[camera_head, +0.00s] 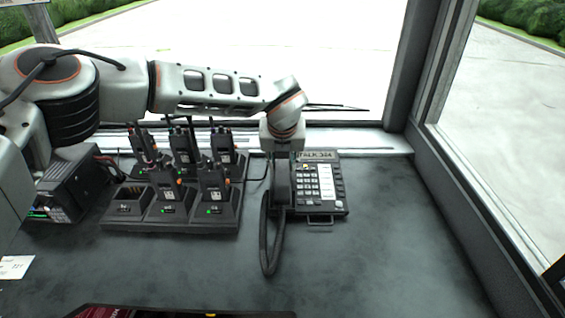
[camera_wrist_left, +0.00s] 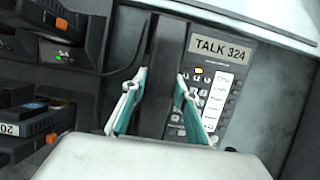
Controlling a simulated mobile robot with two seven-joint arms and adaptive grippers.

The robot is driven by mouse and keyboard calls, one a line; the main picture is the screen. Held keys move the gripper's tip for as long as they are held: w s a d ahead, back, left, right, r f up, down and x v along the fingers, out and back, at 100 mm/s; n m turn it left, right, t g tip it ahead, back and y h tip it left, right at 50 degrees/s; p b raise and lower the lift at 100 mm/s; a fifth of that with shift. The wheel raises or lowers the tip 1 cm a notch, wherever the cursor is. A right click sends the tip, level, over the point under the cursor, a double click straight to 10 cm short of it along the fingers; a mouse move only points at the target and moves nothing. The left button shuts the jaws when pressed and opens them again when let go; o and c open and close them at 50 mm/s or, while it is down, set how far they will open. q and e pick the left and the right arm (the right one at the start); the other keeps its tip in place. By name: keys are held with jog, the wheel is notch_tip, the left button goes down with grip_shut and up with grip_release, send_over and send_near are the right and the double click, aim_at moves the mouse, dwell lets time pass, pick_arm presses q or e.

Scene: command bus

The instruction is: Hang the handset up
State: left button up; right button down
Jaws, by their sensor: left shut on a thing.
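The dark handset (camera_head: 282,183) is at the left side of the desk phone (camera_head: 326,190), over its cradle side. In the head view my left gripper (camera_head: 281,158) comes down on it from above, and the arm hides part of it. In the left wrist view my left gripper's teal-padded fingers (camera_wrist_left: 153,100) stand on either side of the handset (camera_wrist_left: 160,70), shut on it. The phone base (camera_wrist_left: 215,80) with its "TALK 324" label and keys is just to the right. Whether the handset touches the cradle is hidden. My right gripper is in neither view.
A charger rack with several radios (camera_head: 171,215) stands close left of the phone. A black box (camera_head: 65,190) is farther left. The handset's cord (camera_head: 267,255) loops toward the front of the desk. The desk right of the phone (camera_head: 400,240) is clear, bounded by the window frame.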

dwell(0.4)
pick_arm(q)
jog(key=o, duration=1.3)
